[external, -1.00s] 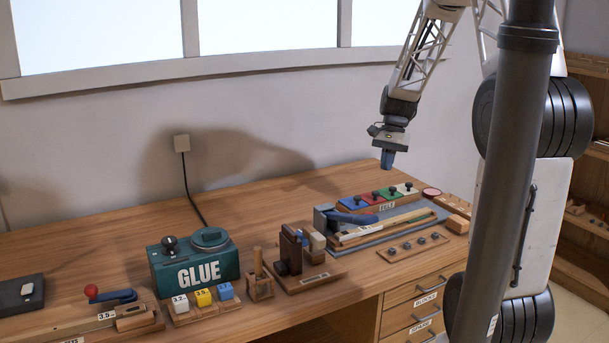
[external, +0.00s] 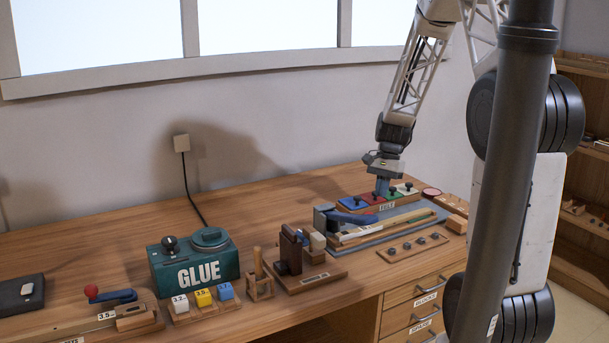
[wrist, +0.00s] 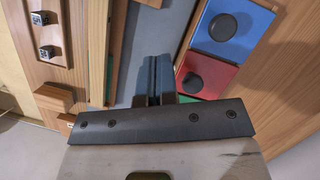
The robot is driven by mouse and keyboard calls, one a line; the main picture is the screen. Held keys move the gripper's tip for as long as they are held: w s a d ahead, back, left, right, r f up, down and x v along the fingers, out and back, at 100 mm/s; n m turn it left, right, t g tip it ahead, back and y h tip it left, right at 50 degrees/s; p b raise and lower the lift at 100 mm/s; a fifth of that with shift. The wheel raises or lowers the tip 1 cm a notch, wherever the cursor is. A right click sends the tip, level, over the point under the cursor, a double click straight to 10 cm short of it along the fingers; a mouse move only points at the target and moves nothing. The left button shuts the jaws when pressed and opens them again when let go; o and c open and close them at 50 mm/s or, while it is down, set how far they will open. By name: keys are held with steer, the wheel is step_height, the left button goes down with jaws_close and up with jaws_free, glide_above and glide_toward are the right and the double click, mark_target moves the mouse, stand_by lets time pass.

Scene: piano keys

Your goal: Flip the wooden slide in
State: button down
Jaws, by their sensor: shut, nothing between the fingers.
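A jig with a grey bed (external: 372,241), a blue clamp lever (external: 352,219) and long wooden strips (external: 400,222) lies at the right of the bench. I cannot tell for certain which wooden part is the slide. In the wrist view the closed fingers (wrist: 155,75) are over the grey bed (wrist: 160,30), between a wooden strip (wrist: 97,45) on the left and the felt tray on the right.
The felt tray (external: 372,207) has coloured pads with black knobs. A board with several small knobs (external: 412,246) lies in front of the jig, and a wood block (external: 456,224) at its right end. A dark brown clamp (external: 289,250) and glue box (external: 195,268) stand to the left.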

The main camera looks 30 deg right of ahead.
steer(key=a+f, duration=0.1)
steer(key=s+a+f, duration=0.1)
steer(key=a, duration=0.1)
steer(key=shift+s+f, duration=0.2)
steer(key=shift+f, duration=0.05)
steer(key=shift+s+a+f, duration=0.1)
steer(key=shift+s+a, duration=0.25)
steer(key=shift+a, duration=0.2)
steer(key=shift+s+a+f, duration=0.1)
steer(key=shift+s+a, duration=0.1)
steer(key=shift+a, duration=1)
steer(key=shift+s+a+f, duration=0.1)
steer(key=shift+s+f, duration=0.05)
